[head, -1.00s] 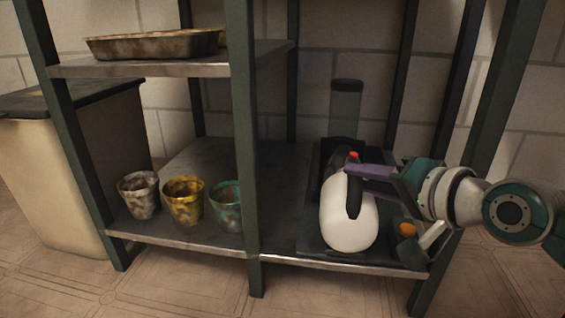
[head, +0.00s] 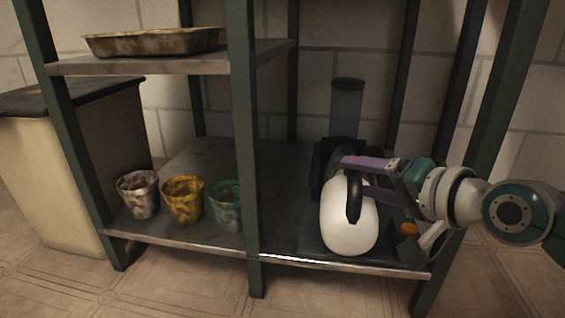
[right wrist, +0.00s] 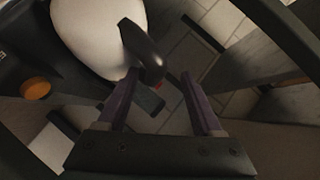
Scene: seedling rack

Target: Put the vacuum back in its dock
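The vacuum (head: 348,228) has a white rounded body with a black handle (head: 353,198). It stands on the right part of the lower shelf, on a dark base in front of a black upright part, which looks like the dock (head: 322,165). The vacuum's body hides where it meets the dock. My right gripper (head: 357,175) is open around the top of the handle, one purple finger on each side. In the right wrist view the fingers are spread, with the handle (right wrist: 143,52) near the left finger. My left gripper is not in view.
A grey cylinder (head: 347,106) stands behind the vacuum. An orange knob (head: 408,230) is at its right. Several pots, one yellow (head: 183,201), stand left of a green rack post (head: 246,180). Another post (head: 480,130) is close to my right arm.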

